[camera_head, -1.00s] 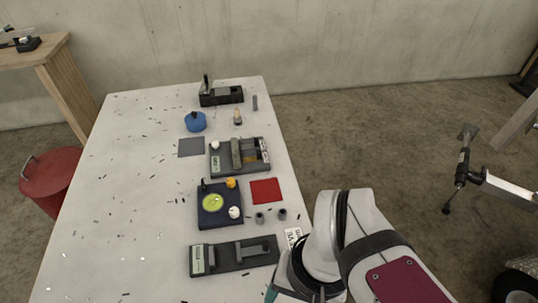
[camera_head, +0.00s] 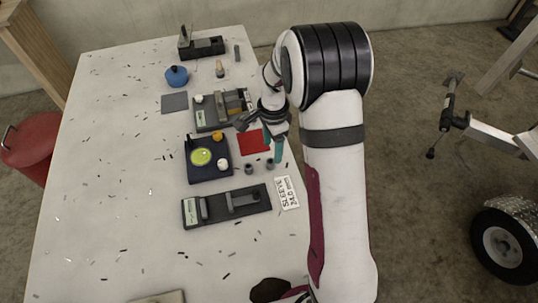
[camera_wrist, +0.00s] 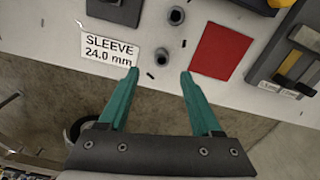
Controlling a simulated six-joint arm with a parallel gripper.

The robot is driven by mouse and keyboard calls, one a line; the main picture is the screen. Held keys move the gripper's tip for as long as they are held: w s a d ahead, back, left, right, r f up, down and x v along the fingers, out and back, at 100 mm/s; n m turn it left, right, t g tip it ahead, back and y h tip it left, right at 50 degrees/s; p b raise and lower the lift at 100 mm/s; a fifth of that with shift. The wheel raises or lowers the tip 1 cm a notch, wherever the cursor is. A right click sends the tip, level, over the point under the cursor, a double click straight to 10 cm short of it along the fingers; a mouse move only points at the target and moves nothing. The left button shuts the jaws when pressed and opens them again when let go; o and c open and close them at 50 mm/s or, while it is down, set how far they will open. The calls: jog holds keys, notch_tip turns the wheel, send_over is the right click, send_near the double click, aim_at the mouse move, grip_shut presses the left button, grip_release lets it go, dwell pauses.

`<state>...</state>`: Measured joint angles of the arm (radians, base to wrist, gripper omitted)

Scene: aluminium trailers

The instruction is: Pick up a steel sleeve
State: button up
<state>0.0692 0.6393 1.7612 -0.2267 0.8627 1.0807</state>
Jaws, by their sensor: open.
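Two small grey steel sleeves stand on the white table. One sleeve (camera_head: 249,169) is just left of the other sleeve (camera_head: 270,164) in the head view, near the table's right edge. In the wrist view, one (camera_wrist: 161,56) lies just beyond and between the fingertips, and the other (camera_wrist: 176,15) is farther up; their dark bores face the camera. My gripper (camera_head: 272,150) has teal fingers. In the wrist view it is open and empty (camera_wrist: 160,75), above the table edge and apart from both sleeves.
A label reading "SLEEVE 24.0 mm" (camera_head: 287,192) and a red square (camera_head: 252,143) flank the sleeves. A dark gauge block (camera_head: 226,206), a navy tray with a green disc (camera_head: 208,174) and a grey fixture (camera_head: 205,124) stand nearby. The table's left side is mostly clear.

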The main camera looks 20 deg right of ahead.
aim_at(270, 161)
jog(key=f, duration=0.6)
jog(key=shift+w+a+f, duration=0.1)
jog(key=shift+a+f, duration=0.15)
jog(key=shift+f, duration=0.05)
grip_shut()
